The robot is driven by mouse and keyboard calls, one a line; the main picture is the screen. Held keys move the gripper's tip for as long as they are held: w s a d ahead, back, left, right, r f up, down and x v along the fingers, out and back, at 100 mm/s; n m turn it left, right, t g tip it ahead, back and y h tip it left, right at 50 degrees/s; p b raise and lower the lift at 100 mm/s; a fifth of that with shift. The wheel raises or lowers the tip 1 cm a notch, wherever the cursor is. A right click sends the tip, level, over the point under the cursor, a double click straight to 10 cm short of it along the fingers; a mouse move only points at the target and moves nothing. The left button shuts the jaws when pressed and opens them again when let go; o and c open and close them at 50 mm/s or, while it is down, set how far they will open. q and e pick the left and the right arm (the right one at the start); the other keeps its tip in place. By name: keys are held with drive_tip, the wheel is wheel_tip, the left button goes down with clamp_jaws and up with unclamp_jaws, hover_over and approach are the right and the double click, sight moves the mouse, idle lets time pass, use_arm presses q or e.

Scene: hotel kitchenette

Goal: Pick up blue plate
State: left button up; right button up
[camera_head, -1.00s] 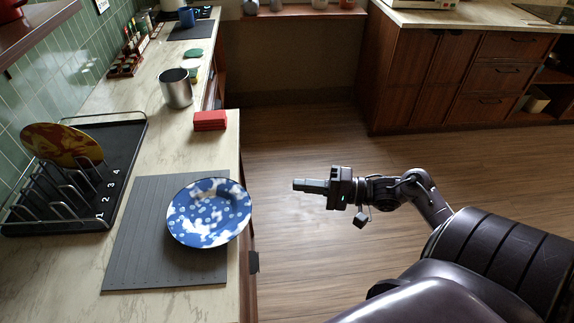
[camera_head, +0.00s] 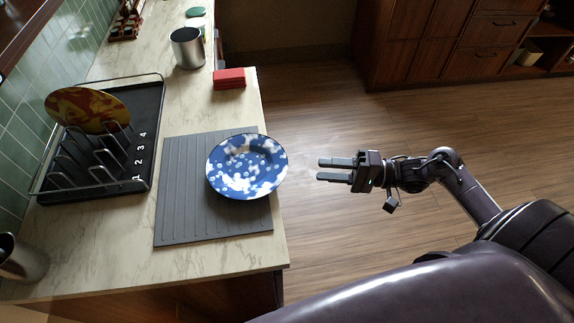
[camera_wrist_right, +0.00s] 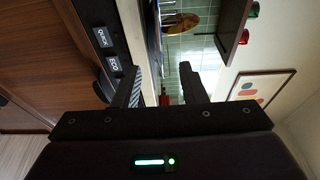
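The blue plate (camera_head: 246,167), blue with white patches and spots, lies on a grey ribbed mat (camera_head: 185,200) on the counter. Its right rim sticks out past the counter's edge. My right gripper (camera_head: 326,170) is open and empty in the air to the right of the plate, its fingers pointing left toward the rim with a small gap between. In the right wrist view my open fingers (camera_wrist_right: 158,85) show with nothing between them in grip. My left gripper is not in view.
A black dish rack (camera_head: 110,175) with a yellow-red plate (camera_head: 88,108) stands left of the mat. A metal canister (camera_head: 187,48) and red blocks (camera_head: 229,79) stand farther back. Another metal container (camera_head: 20,260) is at lower left. Floor right of the counter is clear.

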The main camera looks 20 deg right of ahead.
sight(286, 167)
drive_tip(key=b+x, duration=0.2)
drive_tip(key=x, duration=0.3)
drive_tip(key=shift+w+a+f, duration=0.15)
drive_tip(key=shift+w, duration=0.05)
drive_tip(key=p+x, duration=0.1)
drive_tip(key=x, duration=0.2)
drive_tip(key=shift+w+a, duration=0.15)
drive_tip(key=shift+a, duration=0.1)
drive_tip(key=c, duration=0.5)
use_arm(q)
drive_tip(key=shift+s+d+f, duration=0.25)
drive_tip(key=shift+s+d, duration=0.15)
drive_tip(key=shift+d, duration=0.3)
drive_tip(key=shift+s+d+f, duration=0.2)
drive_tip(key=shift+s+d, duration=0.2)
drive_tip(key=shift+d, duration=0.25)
use_arm(e)
clamp_jaws()
